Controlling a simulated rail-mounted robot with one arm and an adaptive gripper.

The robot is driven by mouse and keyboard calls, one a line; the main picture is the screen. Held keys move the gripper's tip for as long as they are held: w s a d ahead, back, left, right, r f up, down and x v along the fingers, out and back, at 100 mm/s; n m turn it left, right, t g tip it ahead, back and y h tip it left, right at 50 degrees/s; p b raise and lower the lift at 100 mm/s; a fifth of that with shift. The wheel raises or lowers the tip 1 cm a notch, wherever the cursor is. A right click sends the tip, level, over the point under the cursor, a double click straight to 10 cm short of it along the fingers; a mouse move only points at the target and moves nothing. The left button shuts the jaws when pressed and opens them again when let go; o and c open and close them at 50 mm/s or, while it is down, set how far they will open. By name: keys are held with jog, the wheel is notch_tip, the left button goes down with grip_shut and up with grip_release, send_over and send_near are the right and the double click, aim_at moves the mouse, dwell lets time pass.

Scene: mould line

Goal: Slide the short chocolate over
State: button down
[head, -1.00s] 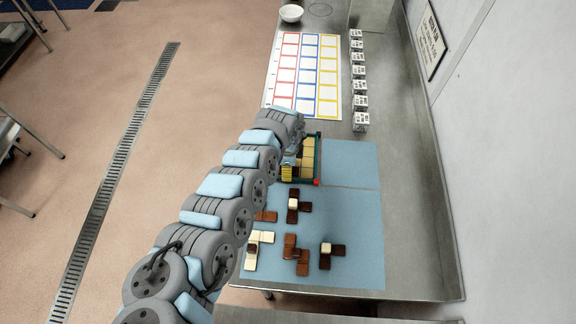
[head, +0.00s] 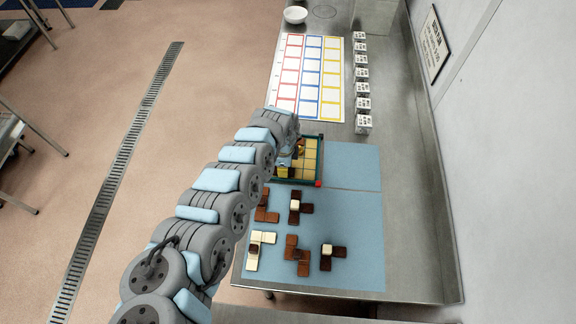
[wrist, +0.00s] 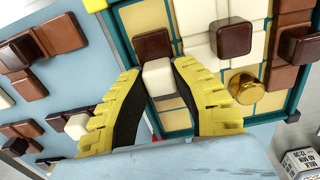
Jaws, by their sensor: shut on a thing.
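The tray has teal walls and gold cells; its rim (head: 322,160) shows right of my arm in the head view. It fills the upper right of the wrist view. My gripper (wrist: 157,76) has yellow ridged fingers, closed on a white knob (wrist: 158,78) on a dark chocolate piece (wrist: 153,46) in the tray. I take this as the short chocolate. Its lower part is hidden by the knob and fingers. Right of it lie a white piece with a dark knob (wrist: 230,38) and a gold knob (wrist: 243,88). In the head view my arm hides the held piece.
Several loose chocolate pieces, one dark with a white knob (head: 295,206), lie on the blue mat (head: 350,215) below the tray. A grid sheet (head: 309,75) and a row of small white cartons (head: 363,104) stand beyond. The mat right of the tray is clear.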

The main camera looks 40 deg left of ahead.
aim_at(277, 170)
jog(key=shift+s+a, duration=0.7)
jog(key=shift+a, duration=0.2)
jog(key=c, duration=0.9)
grip_release()
jog(key=shift+f, duration=0.1)
jog(key=shift+o, duration=0.2)
jog(key=shift+r, duration=0.2)
notch_tip(277, 170, up, 12)
jog(key=shift+f, duration=0.15)
